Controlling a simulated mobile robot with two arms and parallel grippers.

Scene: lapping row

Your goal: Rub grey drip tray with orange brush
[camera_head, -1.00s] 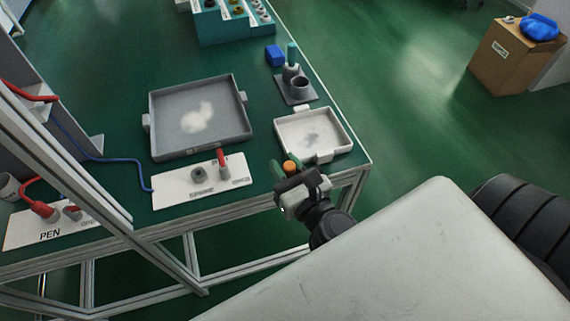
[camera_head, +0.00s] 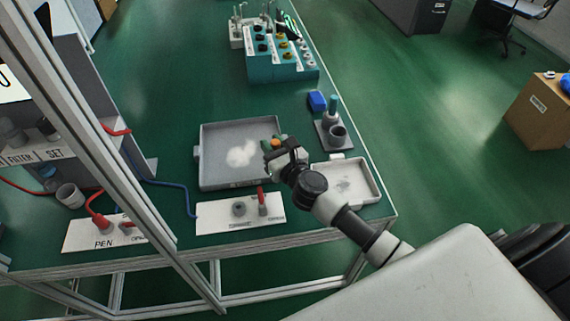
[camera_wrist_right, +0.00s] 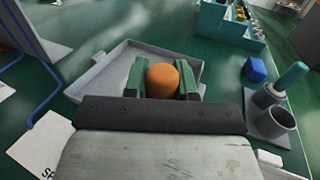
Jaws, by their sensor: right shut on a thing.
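The grey drip tray (camera_head: 213,175) lies on the green bench and has a whitish smudge on its floor. It also shows in the right wrist view (camera_wrist_right: 100,72), partly hidden by my gripper. My right gripper (camera_head: 277,145) is over the tray's right side. It is shut on the orange brush (camera_wrist_right: 163,80), whose rounded orange top shows between the green fingers. The brush's lower end is hidden, so I cannot tell whether it touches the tray. My left gripper is not in view.
A white tray (camera_head: 367,192) with a grey smudge sits right of the grey tray. Behind it are a grey holder with a cup (camera_head: 337,136) and a blue block (camera_head: 317,101). A white panel with a red lever (camera_head: 215,217) lies in front. A teal rack (camera_head: 262,70) stands farther back.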

